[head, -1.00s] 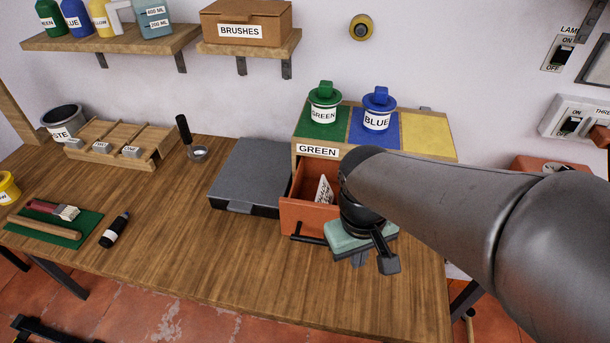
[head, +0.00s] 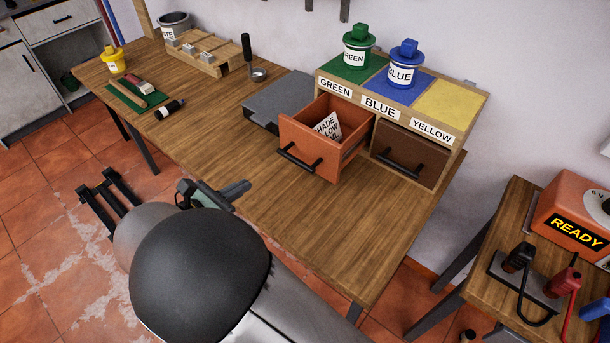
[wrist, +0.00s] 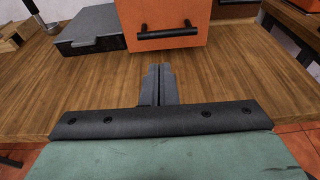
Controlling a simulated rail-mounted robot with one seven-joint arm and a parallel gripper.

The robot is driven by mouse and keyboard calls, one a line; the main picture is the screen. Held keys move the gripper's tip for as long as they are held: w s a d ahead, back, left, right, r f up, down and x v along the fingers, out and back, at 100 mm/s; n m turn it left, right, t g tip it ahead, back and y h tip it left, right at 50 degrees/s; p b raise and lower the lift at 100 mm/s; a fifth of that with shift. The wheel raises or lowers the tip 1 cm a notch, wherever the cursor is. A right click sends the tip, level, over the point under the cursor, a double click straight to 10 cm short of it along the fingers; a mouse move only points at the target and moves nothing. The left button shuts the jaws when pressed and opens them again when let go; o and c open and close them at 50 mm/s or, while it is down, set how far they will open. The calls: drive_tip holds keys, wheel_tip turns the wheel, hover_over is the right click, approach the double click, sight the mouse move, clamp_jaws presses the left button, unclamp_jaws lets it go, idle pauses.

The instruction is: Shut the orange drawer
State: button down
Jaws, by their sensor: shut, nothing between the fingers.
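The orange drawer (head: 318,142) stands pulled out of the wooden cabinet (head: 437,133), below the GREEN and BLUE labels. A card with partly readable writing (head: 328,125) lies inside it. Its black bar handle (head: 299,158) is on the front face, and this handle also shows in the wrist view (wrist: 167,31). My gripper (head: 240,187) is shut and empty, over the front part of the table. In the wrist view its fingertips (wrist: 157,70) point toward the drawer front (wrist: 165,15), with bare wood visible between.
A brown drawer (head: 408,154) sits closed to the right. A dark grey flat box (head: 278,100) stands just left of the orange drawer. Green (head: 357,52) and blue (head: 402,68) tins stand on the cabinet. The tabletop (head: 300,220) before the drawer is clear.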

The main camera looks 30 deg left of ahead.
sight(287, 158)
drive_tip(key=p+x, duration=0.1)
drive_tip(key=x, duration=0.3)
drive_tip(key=p+x, duration=0.1)
drive_tip(key=x, duration=0.4)
drive_tip(key=p+x, duration=0.1)
drive_tip(key=x, duration=0.3)
drive_tip(key=shift+w+a+f, duration=0.15)
drive_tip(key=shift+w+a, duration=0.1)
drive_tip(key=shift+w, duration=0.05)
